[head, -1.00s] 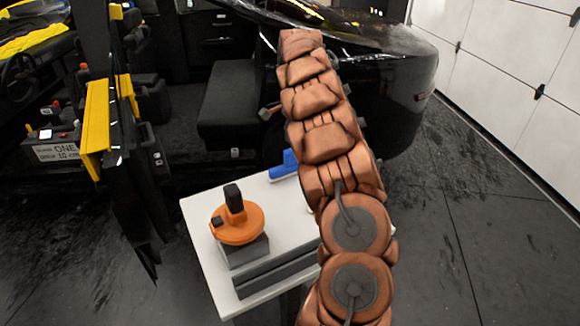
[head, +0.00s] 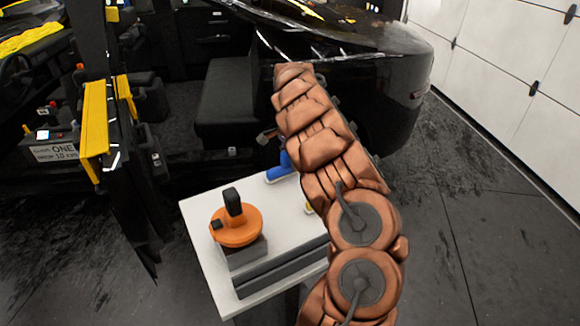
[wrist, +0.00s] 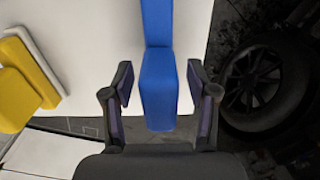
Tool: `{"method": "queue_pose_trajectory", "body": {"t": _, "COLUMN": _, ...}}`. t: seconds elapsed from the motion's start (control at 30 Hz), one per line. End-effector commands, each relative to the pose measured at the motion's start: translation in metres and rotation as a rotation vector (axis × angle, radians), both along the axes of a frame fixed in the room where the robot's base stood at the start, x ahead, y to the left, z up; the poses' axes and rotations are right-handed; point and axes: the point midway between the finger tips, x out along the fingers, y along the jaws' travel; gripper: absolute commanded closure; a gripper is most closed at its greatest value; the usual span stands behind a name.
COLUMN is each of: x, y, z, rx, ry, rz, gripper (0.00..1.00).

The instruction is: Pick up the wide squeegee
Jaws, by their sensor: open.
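A blue tool, which looks like the squeegee, lies on the white table and shows in the head view (head: 280,172), partly hidden behind my arm. In the wrist view its long blue handle (wrist: 158,90) runs down the middle and ends between my two fingers. My gripper (wrist: 160,92) is open, with one finger on each side of the handle and a gap on both sides. I cannot tell the height of the fingers over the handle.
The white table (head: 198,213) also holds an orange round tool (head: 236,226) on a grey block and dark bars at its front. A yellow tool (wrist: 22,85) lies left of the gripper in the wrist view. A black car stands behind the table.

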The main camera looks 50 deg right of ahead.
Motion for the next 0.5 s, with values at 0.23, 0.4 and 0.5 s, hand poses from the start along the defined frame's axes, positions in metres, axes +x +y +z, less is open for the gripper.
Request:
{"method": "queue_pose_trajectory", "body": {"t": 0.23, "x": 0.0002, "y": 0.0005, "z": -0.0027, "rx": 0.000, "ry": 0.000, "rz": 0.001, "gripper": 0.42}}
{"method": "queue_pose_trajectory", "body": {"t": 0.4, "x": 0.0002, "y": 0.0005, "z": -0.0027, "rx": 0.000, "ry": 0.000, "rz": 0.001, "gripper": 0.54}}
{"method": "queue_pose_trajectory", "body": {"t": 0.5, "x": 0.0002, "y": 0.0005, "z": -0.0026, "rx": 0.000, "ry": 0.000, "rz": 0.001, "gripper": 0.65}}
